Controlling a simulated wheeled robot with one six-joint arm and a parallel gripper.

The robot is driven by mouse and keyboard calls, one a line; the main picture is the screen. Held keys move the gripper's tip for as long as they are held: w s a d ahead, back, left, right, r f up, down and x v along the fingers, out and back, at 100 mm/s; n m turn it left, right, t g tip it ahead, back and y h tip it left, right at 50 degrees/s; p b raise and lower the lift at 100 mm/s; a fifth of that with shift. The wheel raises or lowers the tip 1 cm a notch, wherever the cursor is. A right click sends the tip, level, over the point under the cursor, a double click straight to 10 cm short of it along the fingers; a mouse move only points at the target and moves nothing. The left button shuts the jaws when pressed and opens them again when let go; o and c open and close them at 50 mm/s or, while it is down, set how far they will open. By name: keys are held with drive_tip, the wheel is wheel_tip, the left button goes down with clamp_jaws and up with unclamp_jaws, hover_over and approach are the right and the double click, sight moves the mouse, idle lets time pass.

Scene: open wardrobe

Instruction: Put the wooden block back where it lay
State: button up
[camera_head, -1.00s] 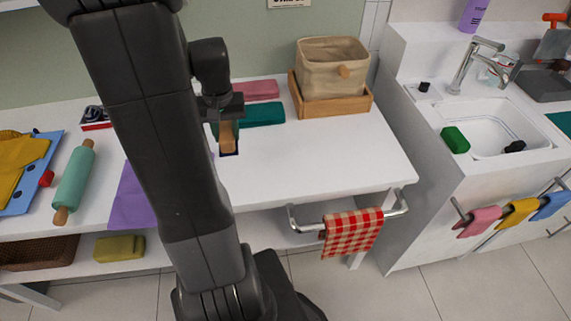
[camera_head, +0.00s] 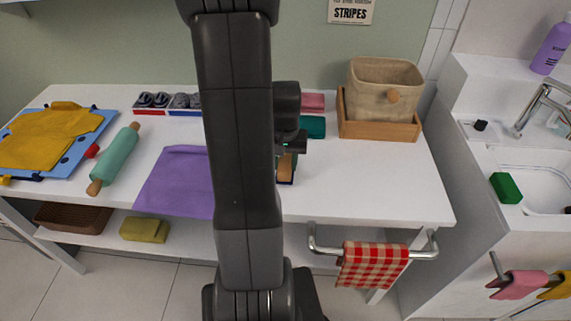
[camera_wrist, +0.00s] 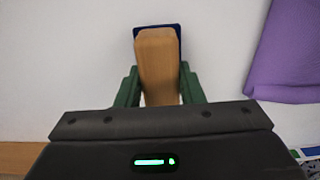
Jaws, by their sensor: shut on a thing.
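The wooden block (camera_wrist: 157,60) stands out between the green fingers of my gripper (camera_wrist: 158,88) in the wrist view, and the gripper is shut on it. A dark blue patch (camera_wrist: 172,31) shows around the block's far end; I cannot tell whether it belongs to the block or lies on the table. In the head view the block (camera_head: 286,165) is under my gripper (camera_head: 288,150), over the white table (camera_head: 350,180), right of the purple cloth. My arm hides part of this area. Whether the block touches the table is unclear.
A purple cloth (camera_head: 178,180) lies to the left, with a teal rolling pin (camera_head: 117,158) beyond it. A teal cloth (camera_head: 312,127) and a pink cloth (camera_head: 312,102) lie behind the block. A wooden tray (camera_head: 378,130) holds a beige basket (camera_head: 384,90). The tabletop's right front is clear.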

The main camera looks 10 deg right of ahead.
sight(285, 161)
drive_tip(key=shift+f, duration=0.4)
drive_tip(key=shift+f, duration=0.15)
drive_tip(key=o, duration=1)
drive_tip(key=shift+c, duration=0.2)
wheel_tip(285, 161, up, 12)
drive_tip(key=shift+r+p, duration=0.2)
drive_tip(key=shift+p, duration=0.2)
